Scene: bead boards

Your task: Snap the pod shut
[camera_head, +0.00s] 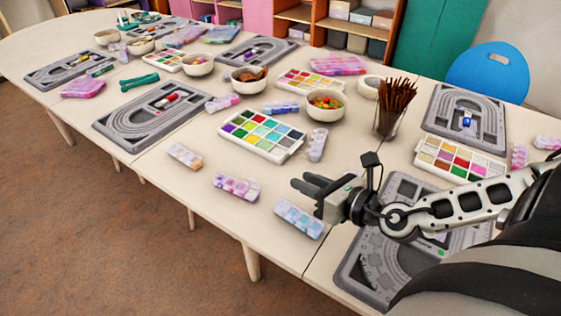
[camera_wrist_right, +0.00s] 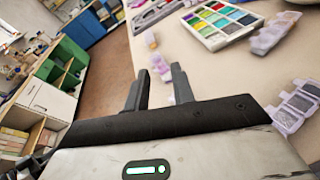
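Several small bead pods lie on the table. A blue and pink pod (camera_head: 299,219) lies near the front edge, just below and left of my right gripper. A purple pod (camera_head: 236,187) and a pale one (camera_head: 185,156) lie farther left along the edge. My right gripper (camera_head: 305,184) hovers above the table, fingers pointing left. In the wrist view its two fingers (camera_wrist_right: 160,70) are apart with nothing held. A clear pod (camera_wrist_right: 297,105) shows at that view's right. I cannot tell which lids are open. My left gripper is out of view.
A paint palette (camera_head: 262,135), a bead bowl (camera_head: 326,107) and a glass of brown sticks (camera_head: 392,111) stand behind the pods. A grey bead board (camera_head: 352,262) lies partly under my right arm. Another palette (camera_head: 458,160) is at the right. Bare table surrounds the front pods.

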